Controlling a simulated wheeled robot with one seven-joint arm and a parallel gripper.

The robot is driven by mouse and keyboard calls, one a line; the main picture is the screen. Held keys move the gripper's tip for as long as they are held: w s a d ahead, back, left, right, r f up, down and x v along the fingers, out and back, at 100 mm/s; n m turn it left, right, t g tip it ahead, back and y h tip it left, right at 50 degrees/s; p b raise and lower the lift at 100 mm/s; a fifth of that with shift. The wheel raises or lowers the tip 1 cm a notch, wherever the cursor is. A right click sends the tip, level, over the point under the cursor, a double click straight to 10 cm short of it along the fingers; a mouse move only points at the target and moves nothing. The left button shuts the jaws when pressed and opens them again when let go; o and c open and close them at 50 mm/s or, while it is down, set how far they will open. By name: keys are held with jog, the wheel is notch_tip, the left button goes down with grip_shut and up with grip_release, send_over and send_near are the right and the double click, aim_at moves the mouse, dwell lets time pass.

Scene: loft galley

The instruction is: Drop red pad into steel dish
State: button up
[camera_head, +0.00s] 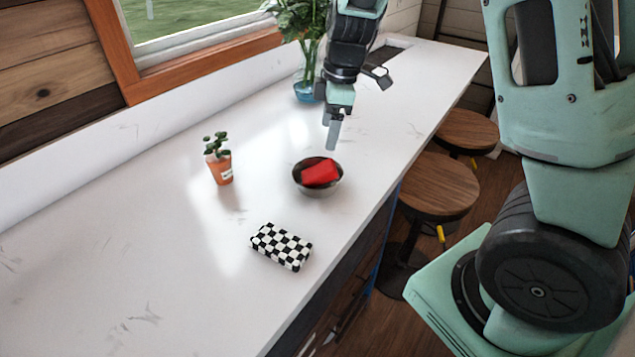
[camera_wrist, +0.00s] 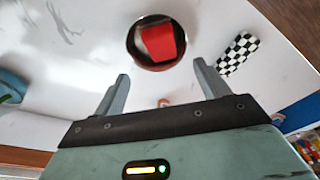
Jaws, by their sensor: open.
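The red pad (camera_head: 320,173) lies inside the steel dish (camera_head: 318,189), tilted against its wall, with its top edge near the rim. In the wrist view the red pad (camera_wrist: 160,42) sits within the round dish (camera_wrist: 137,52), ahead of the fingers. The dish stands upright on the white counter. My gripper (camera_head: 334,135) is above the counter, just behind and above the dish, apart from the pad. In the wrist view my gripper (camera_wrist: 160,82) has its two fingers spread with nothing between them.
A checkered block (camera_head: 281,246) lies on the counter (camera_head: 130,265) in front of the dish. A small potted plant (camera_head: 219,168) stands to the left. A blue vase (camera_head: 304,91) with leaves stands behind. Round stools (camera_head: 438,185) line the right side. The counter's left front is clear.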

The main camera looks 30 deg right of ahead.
notch_tip(320, 180, up, 12)
jog(key=s+d+b, duration=0.1)
jog(key=b, duration=0.1)
jog(key=shift+d+r, duration=0.25)
jog(key=shift+d, duration=0.1)
jog(key=s+a+f+m+b, duration=0.1)
jog(key=s+a+f+b, duration=0.1)
jog(key=s+a+f, duration=0.45)
jog(key=s+a+f+m+b, duration=0.1)
jog(key=s+a+f, duration=0.2)
jog(key=a, duration=0.6)
jog(key=s+a+f+b, duration=0.1)
jog(key=s+a+f, duration=0.1)
jog(key=s, duration=0.3)
jog(key=s+a+f+m, duration=0.1)
jog(key=s+a+f, duration=0.1)
jog(key=s, duration=0.3)
jog(key=s+a+f+m+h+b, duration=0.1)
jog(key=s+a+f, duration=0.1)
jog(key=s+f, duration=0.2)
jog(key=shift+s+a+f+g+b, duration=0.2)
jog(key=shift+s+g+b, duration=0.15)
jog(key=shift+s+g, duration=0.1)
